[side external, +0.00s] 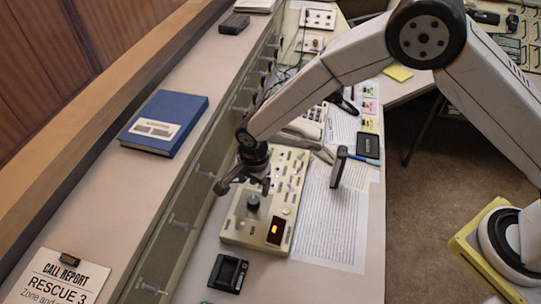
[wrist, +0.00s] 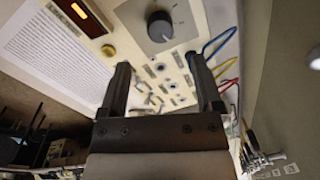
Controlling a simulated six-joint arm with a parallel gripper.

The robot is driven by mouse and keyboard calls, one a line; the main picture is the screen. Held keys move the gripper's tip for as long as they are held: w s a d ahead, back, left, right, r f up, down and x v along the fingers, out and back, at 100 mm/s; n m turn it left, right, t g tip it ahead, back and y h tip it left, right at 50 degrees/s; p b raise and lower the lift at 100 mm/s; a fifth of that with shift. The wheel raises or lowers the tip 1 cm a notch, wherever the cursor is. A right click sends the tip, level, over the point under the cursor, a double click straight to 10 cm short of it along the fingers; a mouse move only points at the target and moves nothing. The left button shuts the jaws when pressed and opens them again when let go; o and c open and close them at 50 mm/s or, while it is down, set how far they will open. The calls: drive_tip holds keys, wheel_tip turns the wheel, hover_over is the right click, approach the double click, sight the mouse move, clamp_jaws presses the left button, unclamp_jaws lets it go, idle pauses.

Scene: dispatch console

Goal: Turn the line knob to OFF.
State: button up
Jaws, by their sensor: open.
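The dark round knob (side external: 253,202) stands on the cream control panel (side external: 236,232), left of an amber-lit window (side external: 275,234). In the wrist view the knob (wrist: 160,26) is near the top, with a light dial around its base. Its labels and exact setting are too small to read. My gripper (side external: 244,187) is open above the panel, close to the knob. In the wrist view its two fingers (wrist: 157,63) are spread, with nothing between them, and the knob lies beyond their tips. The amber window (wrist: 82,16) shows at upper left there.
Small switches and jacks (wrist: 168,84) lie between the fingers in the wrist view, with blue, yellow and red cables (wrist: 216,42) to the right. A dark upright device (side external: 339,167) stands on printed sheets (side external: 330,225). A small black box (side external: 228,273) sits before the panel.

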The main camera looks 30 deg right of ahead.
sight(254, 200)
drive_tip(key=shift+w+a+f, duration=0.1)
drive_tip(key=shift+w+f, duration=0.05)
drive_tip(key=shift+f, duration=3.45)
clamp_jaws()
